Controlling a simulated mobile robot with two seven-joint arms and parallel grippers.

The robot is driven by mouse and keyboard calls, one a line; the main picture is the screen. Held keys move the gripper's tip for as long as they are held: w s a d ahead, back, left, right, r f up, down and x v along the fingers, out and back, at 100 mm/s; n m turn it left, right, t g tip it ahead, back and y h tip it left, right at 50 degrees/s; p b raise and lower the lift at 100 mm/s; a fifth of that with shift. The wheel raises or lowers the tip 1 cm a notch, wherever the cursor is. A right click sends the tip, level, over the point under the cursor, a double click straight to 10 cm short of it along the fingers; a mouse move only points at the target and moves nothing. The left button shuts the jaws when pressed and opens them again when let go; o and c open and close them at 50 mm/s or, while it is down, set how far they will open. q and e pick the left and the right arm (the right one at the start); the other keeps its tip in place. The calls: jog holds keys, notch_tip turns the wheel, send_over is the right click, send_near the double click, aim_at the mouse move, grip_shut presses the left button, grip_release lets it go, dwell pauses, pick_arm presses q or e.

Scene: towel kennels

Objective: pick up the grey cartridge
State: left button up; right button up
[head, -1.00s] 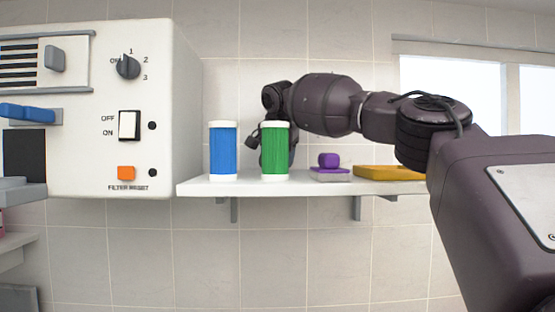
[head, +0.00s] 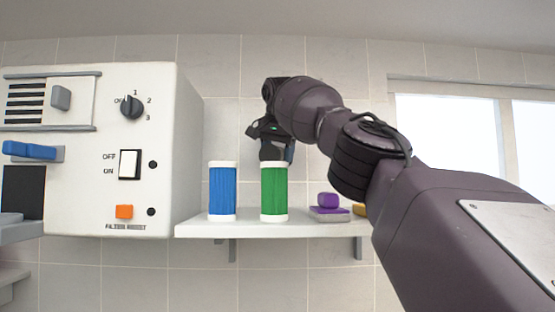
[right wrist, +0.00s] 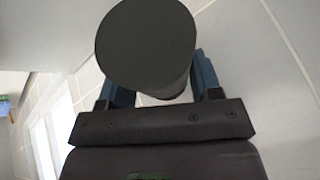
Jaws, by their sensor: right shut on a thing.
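My right gripper (head: 275,150) shows in the head view just above and behind the green cartridge (head: 273,192). In the right wrist view its blue fingers (right wrist: 163,85) are shut on the grey cartridge (right wrist: 147,45), whose round dark grey end faces the camera. A pale part of its side shows below that end. In the head view I cannot clearly make out the grey cartridge at the gripper. The green cartridge and a blue cartridge (head: 222,191) stand upright on the shelf. My left gripper is not in view.
A white control box (head: 120,150) with a dial and switches stands at the left.

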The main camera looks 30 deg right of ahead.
jog(key=shift+s+b, duration=0.55)
jog(key=shift+b, duration=0.25)
pick_arm(q)
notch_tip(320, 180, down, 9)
jog(key=b, duration=0.8)
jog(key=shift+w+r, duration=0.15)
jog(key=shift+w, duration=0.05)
pick_arm(e)
jog(key=s+a, duration=0.1)
jog(key=s, duration=1.7)
jog(key=shift+s, duration=0.3)
jog(key=shift+a, duration=0.15)
